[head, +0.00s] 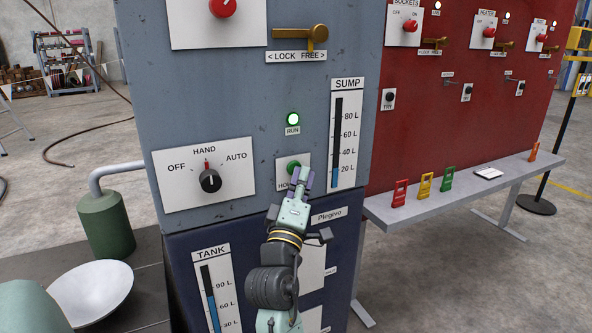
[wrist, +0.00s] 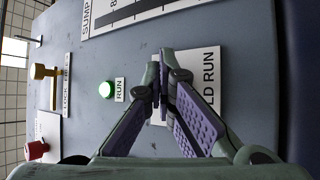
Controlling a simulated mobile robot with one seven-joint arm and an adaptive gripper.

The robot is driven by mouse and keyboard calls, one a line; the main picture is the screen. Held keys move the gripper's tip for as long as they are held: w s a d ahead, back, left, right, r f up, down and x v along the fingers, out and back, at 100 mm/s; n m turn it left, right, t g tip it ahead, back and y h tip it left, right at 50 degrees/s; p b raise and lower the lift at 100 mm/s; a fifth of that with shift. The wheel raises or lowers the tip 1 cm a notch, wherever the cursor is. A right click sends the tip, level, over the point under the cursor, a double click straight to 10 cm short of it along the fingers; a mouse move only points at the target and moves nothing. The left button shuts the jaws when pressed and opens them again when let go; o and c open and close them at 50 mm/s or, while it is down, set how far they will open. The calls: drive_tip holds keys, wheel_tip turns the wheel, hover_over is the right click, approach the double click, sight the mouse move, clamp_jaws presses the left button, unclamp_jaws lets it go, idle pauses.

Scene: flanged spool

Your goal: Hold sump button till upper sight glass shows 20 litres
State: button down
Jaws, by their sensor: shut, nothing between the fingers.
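The upper sight glass (head: 337,140), labelled SUMP, is a dark tube with a blue column at its bottom; the blue top is about level with the 20 L mark. The green sump button (head: 293,167) sits on a white plate (head: 305,160) reading HOLD RUN, whose lettering shows in the wrist view (wrist: 210,85). My gripper (head: 301,178) is shut and empty, its fingertips at the button's lower edge; I cannot tell how far the button is pressed. The wrist view shows the closed fingertips (wrist: 160,88) over the plate, hiding the button. The RUN lamp (head: 293,119) glows green.
A HAND/OFF/AUTO selector (head: 210,180) is left of the button. A brass LOCK/FREE lever (head: 310,36) is above. The lower TANK glass (head: 211,295) shows blue between 60 and 90. A grey bench (head: 465,190) with coloured tags stands right.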

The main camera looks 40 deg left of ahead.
drive_tip(key=shift+s+d, duration=0.35)
drive_tip(key=shift+d, duration=0.5)
drive_tip(key=shift+s+d+p, duration=0.3)
drive_tip(key=shift+d, duration=0.5)
drive_tip(key=shift+s+d+p, duration=0.35)
drive_tip(key=shift+d, duration=0.4)
drive_tip(key=shift+s+d+p, duration=0.3)
drive_tip(key=shift+d, duration=0.5)
